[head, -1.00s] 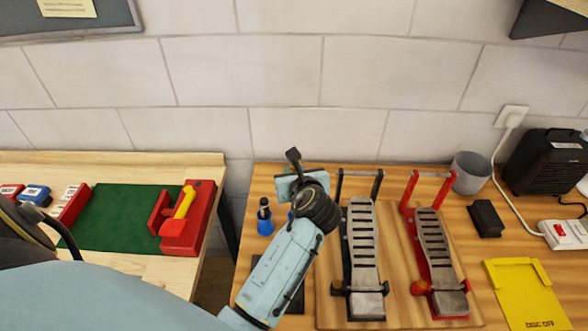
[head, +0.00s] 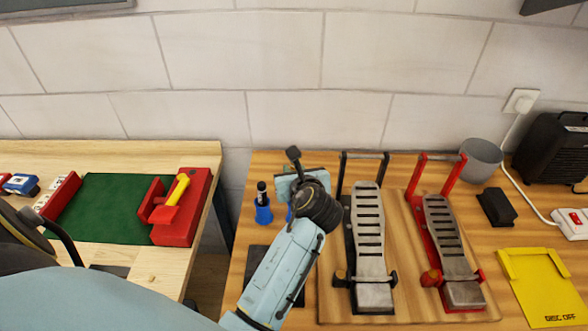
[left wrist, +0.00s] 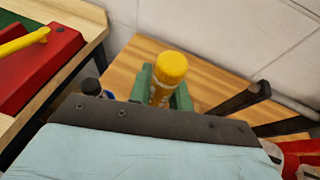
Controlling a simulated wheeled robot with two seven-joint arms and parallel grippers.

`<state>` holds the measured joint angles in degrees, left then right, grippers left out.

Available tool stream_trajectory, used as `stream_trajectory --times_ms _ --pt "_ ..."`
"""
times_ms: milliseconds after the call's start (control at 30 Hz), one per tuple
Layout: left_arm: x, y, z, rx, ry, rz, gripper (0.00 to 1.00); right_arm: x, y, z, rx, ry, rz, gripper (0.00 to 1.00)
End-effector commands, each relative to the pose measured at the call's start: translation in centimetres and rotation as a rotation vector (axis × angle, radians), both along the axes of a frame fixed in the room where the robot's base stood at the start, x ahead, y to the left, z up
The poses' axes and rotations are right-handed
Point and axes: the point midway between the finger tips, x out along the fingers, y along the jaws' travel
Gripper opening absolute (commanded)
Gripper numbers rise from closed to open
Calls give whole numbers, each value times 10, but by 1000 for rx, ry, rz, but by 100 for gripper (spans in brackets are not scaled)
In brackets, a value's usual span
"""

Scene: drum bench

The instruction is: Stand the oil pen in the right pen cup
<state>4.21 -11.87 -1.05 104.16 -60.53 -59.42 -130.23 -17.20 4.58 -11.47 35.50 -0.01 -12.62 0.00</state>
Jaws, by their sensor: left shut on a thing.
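My left gripper (head: 300,180) is over the back left part of the right bench. The left wrist view shows its green fingers (left wrist: 166,92) shut on a yellow-capped pen (left wrist: 171,68), seen from above; I take it for the oil pen. Its lower end is hidden. A blue pen cup (head: 263,212) with a dark-topped pen (head: 262,192) stands just left of the gripper. A sliver of a second blue cup (head: 289,213), the right one, shows behind the gripper. I cannot tell whether the held pen is inside it. My right gripper is out of view.
Black pedal (head: 368,235) and red pedal (head: 447,245) stand right of my arm. A grey cup (head: 481,160), black block (head: 497,207) and yellow tray (head: 540,285) are farther right. The left bench holds a red stand (head: 190,215), across a gap.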

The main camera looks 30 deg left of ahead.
Motion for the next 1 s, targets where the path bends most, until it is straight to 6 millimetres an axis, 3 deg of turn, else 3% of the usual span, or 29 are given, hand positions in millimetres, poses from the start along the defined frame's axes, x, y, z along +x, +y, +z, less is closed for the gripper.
stream_trajectory --times_ms 500,900,933,1000 --pt "0 0 -41 1 1 1 10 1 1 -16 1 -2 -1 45" --pt "0 0 -45 1 0 0 10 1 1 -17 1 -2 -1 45" --pt "0 0 -45 2 0 1 23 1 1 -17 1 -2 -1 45" --pt "0 0 -45 1 0 0 33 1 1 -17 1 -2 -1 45"
